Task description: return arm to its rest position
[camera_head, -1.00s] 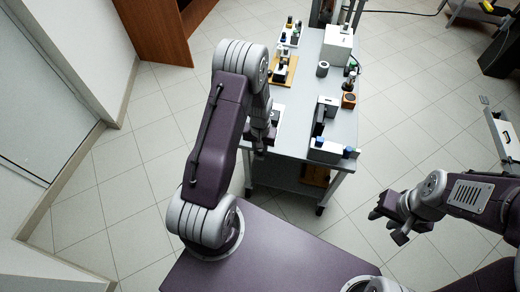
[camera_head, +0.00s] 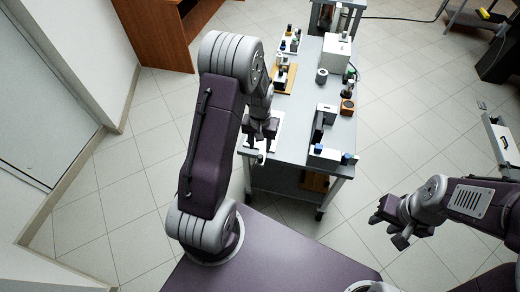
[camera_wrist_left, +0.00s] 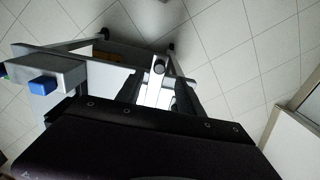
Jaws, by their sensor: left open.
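My left gripper (camera_head: 259,144) hangs over the near left edge of the grey table, pointing down, with its fingers apart and nothing seen between them. In the left wrist view its two dark fingers (camera_wrist_left: 155,95) stand apart, with a white piece on the table edge showing beyond them. My left arm rises from my purple base and bends at the elbow. My right gripper (camera_head: 390,222) is at the right over bare floor, away from the table; its fingers look apart and I see nothing held.
The grey table (camera_head: 300,100) carries a white box (camera_head: 335,51), a grey cylinder (camera_head: 321,75), a white block with blue knobs (camera_head: 327,157) and several small optics parts. A brown cabinet (camera_head: 150,35) stands at the back left.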

